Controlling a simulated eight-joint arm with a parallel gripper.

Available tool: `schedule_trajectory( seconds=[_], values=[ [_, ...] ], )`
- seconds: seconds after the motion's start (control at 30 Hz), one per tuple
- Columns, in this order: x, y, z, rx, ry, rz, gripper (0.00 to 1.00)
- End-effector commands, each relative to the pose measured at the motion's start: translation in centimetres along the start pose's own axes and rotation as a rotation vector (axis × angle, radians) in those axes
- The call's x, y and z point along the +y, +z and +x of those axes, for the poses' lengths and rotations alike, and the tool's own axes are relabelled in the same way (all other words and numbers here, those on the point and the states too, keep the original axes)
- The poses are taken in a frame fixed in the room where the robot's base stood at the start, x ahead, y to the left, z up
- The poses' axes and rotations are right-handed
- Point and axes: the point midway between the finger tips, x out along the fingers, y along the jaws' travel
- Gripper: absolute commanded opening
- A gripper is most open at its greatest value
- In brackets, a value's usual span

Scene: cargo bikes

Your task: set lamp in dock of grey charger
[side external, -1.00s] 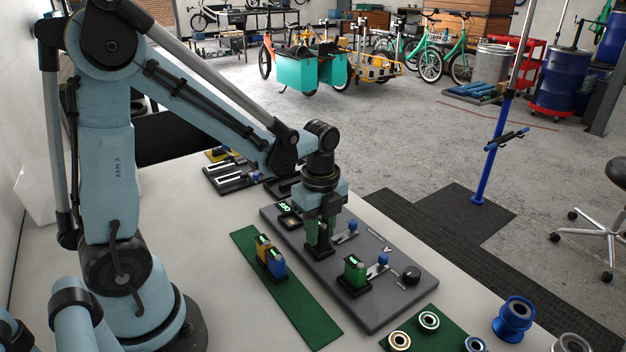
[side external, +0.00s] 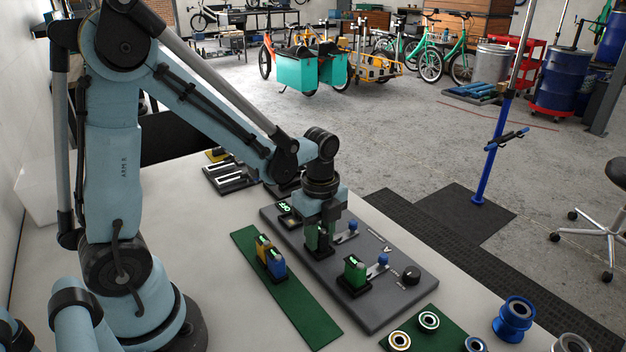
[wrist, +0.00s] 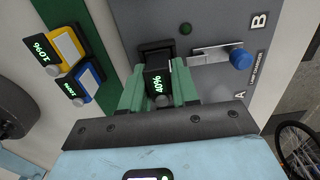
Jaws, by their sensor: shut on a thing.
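The grey charger (side external: 378,285) lies on the bench with two dock positions, each beside a metal lever with a blue knob. My gripper (side external: 319,238) is over the farther dock, its green fingers shut on a small block, taken to be the lamp (wrist: 158,84), with a lit 40% readout. In the wrist view my gripper (wrist: 158,90) has one finger on each side of the lamp. A black dock part (wrist: 155,50) shows right against the lamp's far side. The lamp's lower end is hidden, so I cannot tell how deep it sits.
A green block (side external: 355,272) stands in the nearer dock. Yellow (side external: 263,246) and blue (side external: 277,264) blocks with lit readouts stand on a green strip (side external: 305,318) to the left. The nearest lever's blue knob (wrist: 240,58) is right of the dock. Metal rings lie at the front.

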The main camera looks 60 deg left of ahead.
Motion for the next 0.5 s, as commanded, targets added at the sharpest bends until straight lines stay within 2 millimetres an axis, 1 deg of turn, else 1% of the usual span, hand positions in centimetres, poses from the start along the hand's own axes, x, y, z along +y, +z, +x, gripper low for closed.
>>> schedule_trajectory(
  seconds=[0.17,0.2,0.37,0.4,0.5],
  values=[
    [0.00,0.00,0.01,0.000,0.000,0.000,0.00],
    [0.00,0.00,0.01,0.000,0.000,0.000,0.33],
    [0.00,0.00,0.00,0.000,0.000,0.000,0.57],
    [0.00,0.00,0.00,0.000,0.000,0.000,0.59],
    [0.00,0.00,0.00,0.000,0.000,0.000,0.59]
  ],
)
